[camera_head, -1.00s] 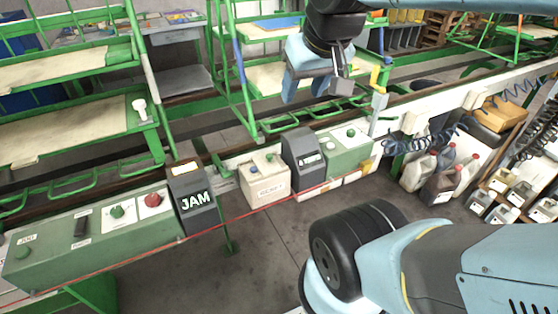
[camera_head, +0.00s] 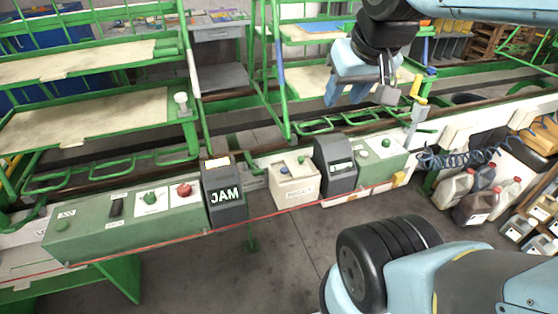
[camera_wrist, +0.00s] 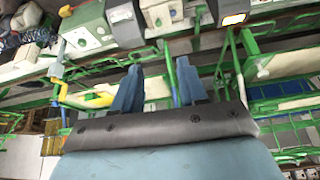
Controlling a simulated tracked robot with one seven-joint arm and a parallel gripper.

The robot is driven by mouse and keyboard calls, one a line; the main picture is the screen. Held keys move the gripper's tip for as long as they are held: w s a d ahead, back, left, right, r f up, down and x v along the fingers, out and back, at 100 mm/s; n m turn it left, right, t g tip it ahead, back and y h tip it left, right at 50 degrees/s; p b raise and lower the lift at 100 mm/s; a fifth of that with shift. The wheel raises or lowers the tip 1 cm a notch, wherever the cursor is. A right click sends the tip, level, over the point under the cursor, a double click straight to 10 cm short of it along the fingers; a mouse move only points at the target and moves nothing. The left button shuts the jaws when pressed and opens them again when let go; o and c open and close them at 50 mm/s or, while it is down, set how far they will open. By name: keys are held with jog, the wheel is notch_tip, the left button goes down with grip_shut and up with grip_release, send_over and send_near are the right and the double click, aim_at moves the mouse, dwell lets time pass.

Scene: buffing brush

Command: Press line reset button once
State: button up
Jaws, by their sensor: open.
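A green control panel (camera_head: 125,222) at the left carries a green button (camera_head: 149,198), a red button (camera_head: 184,190) and a black switch (camera_head: 115,207). A white box (camera_head: 294,182) with a blue button (camera_head: 284,169) stands right of the dark JAM display (camera_head: 224,194). A green box (camera_head: 378,158) with a green button (camera_head: 386,143) is further right. The labels are too small to read, so I cannot tell which is line reset. My gripper (camera_head: 345,98) is open and empty, apart from the boxes and above them in the picture. Its two blue fingers also show in the wrist view (camera_wrist: 157,85).
A grey display unit (camera_head: 336,164) stands between the white box and the green box. Green racks (camera_head: 95,107) rise behind the rail. A yellow handle (camera_head: 416,87) is right of my gripper. Jugs (camera_head: 474,205) stand at the right. The floor (camera_head: 290,250) in front is clear.

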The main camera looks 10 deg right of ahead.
grip_shut()
dwell(1.4)
